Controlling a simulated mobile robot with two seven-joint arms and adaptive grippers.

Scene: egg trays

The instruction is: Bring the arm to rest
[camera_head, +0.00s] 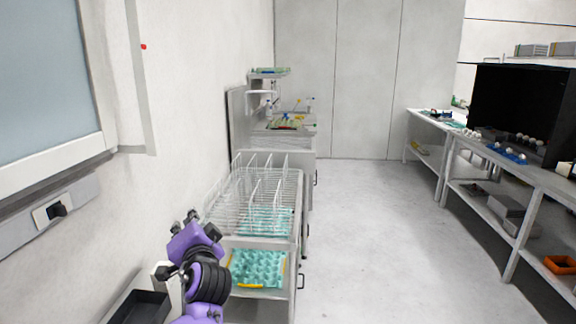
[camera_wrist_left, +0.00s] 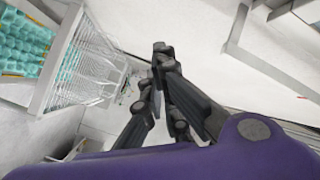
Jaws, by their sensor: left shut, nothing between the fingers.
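My left arm, purple with black joints, rises from the bottom of the head view, and its gripper (camera_head: 188,217) is raised near the left wall in front of the cart. In the left wrist view the black fingers of the left gripper (camera_wrist_left: 160,48) come together at their tips, shut with nothing between them. They touch no object that I can see. My right gripper is not in view.
A white cart (camera_head: 298,215) carries a wire rack (camera_head: 255,190); a teal egg tray (camera_head: 258,268) lies on its lower shelf. A sink counter (camera_head: 310,140) stands behind. Shelved benches (camera_head: 475,160) line the right. The floor (camera_head: 390,240) between is clear.

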